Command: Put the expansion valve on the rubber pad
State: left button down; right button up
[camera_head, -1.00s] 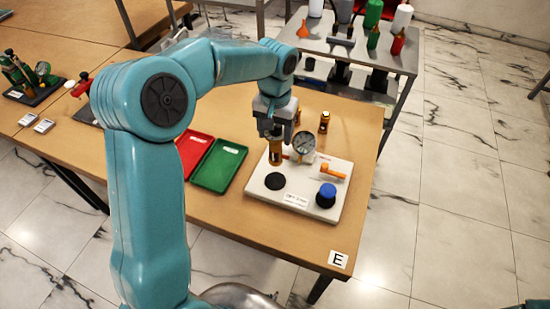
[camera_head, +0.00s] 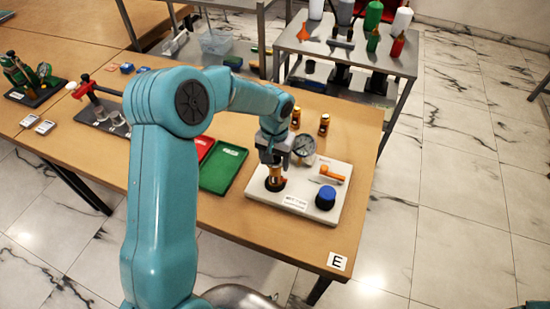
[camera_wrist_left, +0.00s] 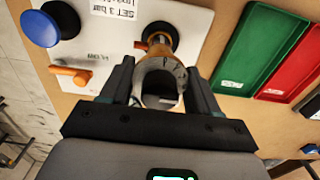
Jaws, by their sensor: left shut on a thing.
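The expansion valve (camera_head: 275,176), a brass-coloured upright body, is held in my left gripper (camera_head: 274,161). In the left wrist view the valve (camera_wrist_left: 160,46) stands between the two fingers, with a silvery ring-shaped part nearest the camera. The rubber pad (camera_head: 268,187) is a black disc on the white rig board (camera_head: 298,212). The valve's lower end is over the pad and hides much of it; the pad's dark rim (camera_wrist_left: 172,32) shows around that end in the wrist view. I cannot tell whether they touch. My right gripper is out of view.
The board also carries a round gauge (camera_head: 304,146), an orange lever (camera_head: 328,174) and a blue knob (camera_head: 326,194). Two similar brass parts (camera_head: 324,124) stand behind it. Green (camera_head: 223,167) and red (camera_wrist_left: 289,72) trays lie beside the board.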

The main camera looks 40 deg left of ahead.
pick_arm(q)
jog(key=shift+c, duration=1.2)
grip_release()
jog(key=shift+w+a+f, duration=0.1)
jog(key=shift+f, duration=0.1)
jog(key=shift+r, duration=0.1)
jog(key=shift+r+p, duration=0.35)
jog(key=shift+p, duration=0.05)
notch_tip(320, 180, up, 12)
jog(key=shift+f+b, duration=0.2)
jog(key=shift+b, duration=0.3)
jog(key=shift+s, duration=0.2)
